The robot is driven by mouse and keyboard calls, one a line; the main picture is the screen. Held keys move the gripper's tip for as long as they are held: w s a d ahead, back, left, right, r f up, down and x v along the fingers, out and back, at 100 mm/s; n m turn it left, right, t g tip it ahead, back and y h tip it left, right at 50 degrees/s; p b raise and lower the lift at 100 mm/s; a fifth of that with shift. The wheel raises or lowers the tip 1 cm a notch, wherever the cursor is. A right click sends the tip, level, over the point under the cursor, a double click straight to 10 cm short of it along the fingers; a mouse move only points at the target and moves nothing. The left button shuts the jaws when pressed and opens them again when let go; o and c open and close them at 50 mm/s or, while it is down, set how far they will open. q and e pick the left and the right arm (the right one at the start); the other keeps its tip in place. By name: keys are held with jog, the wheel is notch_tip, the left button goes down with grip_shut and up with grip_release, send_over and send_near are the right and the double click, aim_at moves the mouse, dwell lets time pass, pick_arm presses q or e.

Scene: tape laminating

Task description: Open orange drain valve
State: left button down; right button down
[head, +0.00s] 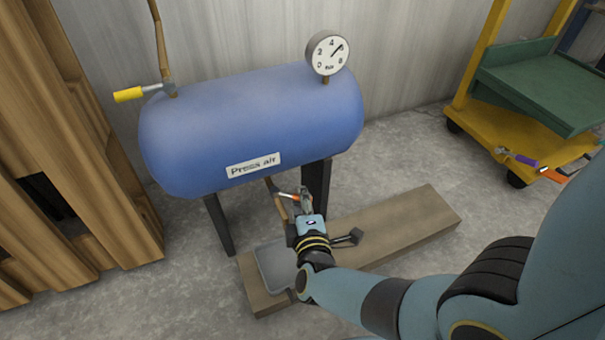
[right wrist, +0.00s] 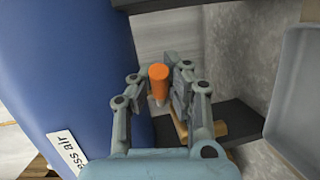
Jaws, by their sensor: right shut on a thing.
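The orange drain valve (head: 289,196) is under the blue tank, on a brownish pipe. In the right wrist view its orange handle (right wrist: 158,76) stands between the fingers, with a grey metal part just below it. My right gripper (head: 304,196) is under the tank at the valve. In the right wrist view the right gripper (right wrist: 160,88) is shut on the orange handle, with a finger on each side. In the head view the gripper partly hides the valve and pipe. My left gripper is in neither view.
The blue tank (head: 250,115), labelled "Press air", stands on dark legs. It carries a gauge (head: 328,52) and a yellow-handled valve (head: 128,95). A grey tray (head: 272,268) lies on a wooden plank (head: 405,215). A yellow cart (head: 530,135) stands right; wooden boards (head: 75,150) stand left.

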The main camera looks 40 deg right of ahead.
jog(key=c, duration=1.3)
grip_release()
jog(key=shift+o, duration=0.2)
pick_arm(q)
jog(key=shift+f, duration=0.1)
pick_arm(e)
jog(key=shift+d, duration=0.1)
